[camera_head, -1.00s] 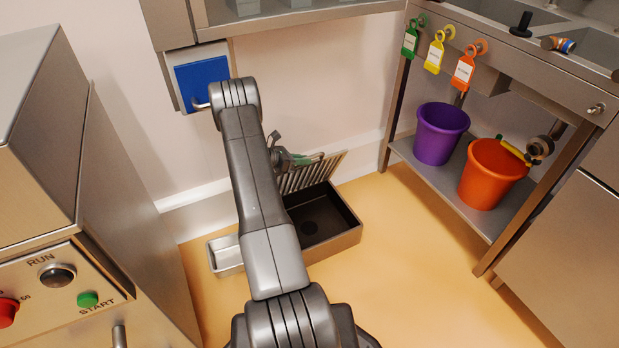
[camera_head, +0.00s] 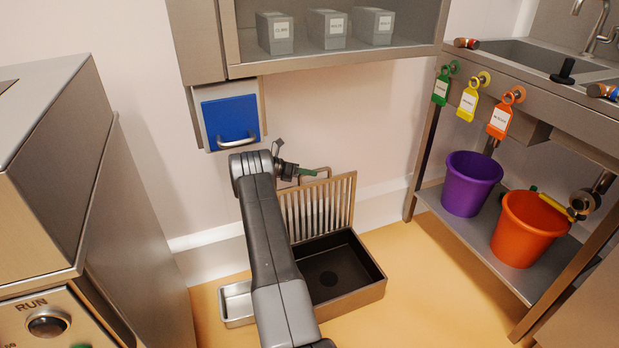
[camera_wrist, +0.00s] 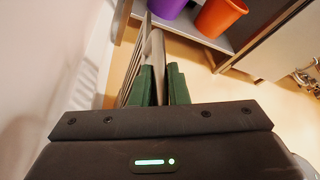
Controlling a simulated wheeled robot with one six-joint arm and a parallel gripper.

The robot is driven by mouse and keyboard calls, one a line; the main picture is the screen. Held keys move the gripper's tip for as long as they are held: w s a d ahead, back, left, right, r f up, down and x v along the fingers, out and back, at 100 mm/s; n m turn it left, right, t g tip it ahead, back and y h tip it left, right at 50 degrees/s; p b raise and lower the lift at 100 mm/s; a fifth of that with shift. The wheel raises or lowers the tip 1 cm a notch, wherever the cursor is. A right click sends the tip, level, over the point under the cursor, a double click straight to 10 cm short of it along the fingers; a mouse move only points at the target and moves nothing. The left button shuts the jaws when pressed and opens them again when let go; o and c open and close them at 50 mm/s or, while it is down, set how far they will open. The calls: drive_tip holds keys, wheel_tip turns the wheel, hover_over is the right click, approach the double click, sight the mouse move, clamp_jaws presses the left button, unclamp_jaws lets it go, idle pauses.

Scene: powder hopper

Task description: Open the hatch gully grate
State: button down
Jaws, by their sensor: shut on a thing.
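The gully grate (camera_head: 335,203) is a metal frame of parallel bars. It stands about upright at the back edge of the dark open gully box (camera_head: 362,293) in the head view. My gripper (camera_head: 304,172), with green fingers, is at the loop handle (camera_head: 325,170) on the grate's upper edge. In the wrist view, the green fingers (camera_wrist: 161,72) close on the pale handle (camera_wrist: 155,50), with the grate (camera_wrist: 134,68) seen edge-on beside it. My arm hides the grate's left part and part of the box.
A small metal tray (camera_head: 235,304) adjoins the box on the left. A blue panel (camera_head: 230,118) with a handle is on the wall above. Purple (camera_head: 470,185) and orange (camera_head: 527,229) buckets stand on the right shelf. A steel machine (camera_head: 50,180) is at left.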

drive_tip(key=shift+w+f, duration=0.15)
drive_tip(key=shift+w, duration=0.05)
drive_tip(key=c, duration=1.4)
unclamp_jaws()
drive_tip(key=shift+a, duration=0.1)
drive_tip(key=shift+a+r, duration=0.25)
drive_tip(key=shift+a, duration=0.05)
drive_tip(key=p+v, duration=0.3)
drive_tip(key=v, duration=1)
drive_tip(key=shift+d+f, duration=0.1)
drive_tip(key=shift+f, duration=0.05)
